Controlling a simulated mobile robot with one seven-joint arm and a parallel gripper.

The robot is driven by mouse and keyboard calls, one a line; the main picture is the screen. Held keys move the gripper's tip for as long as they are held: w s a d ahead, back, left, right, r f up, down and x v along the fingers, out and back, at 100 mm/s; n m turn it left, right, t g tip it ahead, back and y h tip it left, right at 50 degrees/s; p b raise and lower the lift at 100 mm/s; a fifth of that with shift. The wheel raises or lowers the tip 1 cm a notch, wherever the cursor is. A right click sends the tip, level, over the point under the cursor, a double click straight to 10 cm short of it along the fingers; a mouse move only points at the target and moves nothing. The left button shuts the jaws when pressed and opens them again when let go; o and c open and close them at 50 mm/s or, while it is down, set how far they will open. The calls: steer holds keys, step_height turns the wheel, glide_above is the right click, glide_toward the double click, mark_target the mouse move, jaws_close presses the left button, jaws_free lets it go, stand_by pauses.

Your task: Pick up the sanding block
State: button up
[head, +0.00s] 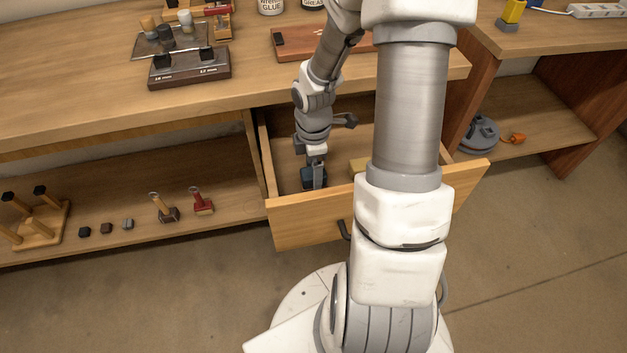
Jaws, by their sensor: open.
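An open wooden drawer (305,222) juts from the workbench. My gripper (314,170) points down into its left part and is open. Between or just under the fingers is a small dark blue-teal block (308,183); I cannot tell whether they touch it. Which of the two is the sanding block cannot be told from this view. My arm hides much of the drawer's right part.
The drawer's walls stand close around my gripper. The bench top (90,85) above holds a dark stamped block (188,68), a reddish-brown board (292,42) and jars. The lower shelf (100,215) at left carries small tools. A grey coil (480,136) lies on the right shelf.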

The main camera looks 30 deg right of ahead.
steer(key=shift+f, duration=0.65)
steer(key=shift+r, duration=0.1)
jaws_close()
step_height(320, 180, up, 10)
steer(key=p, duration=0.5)
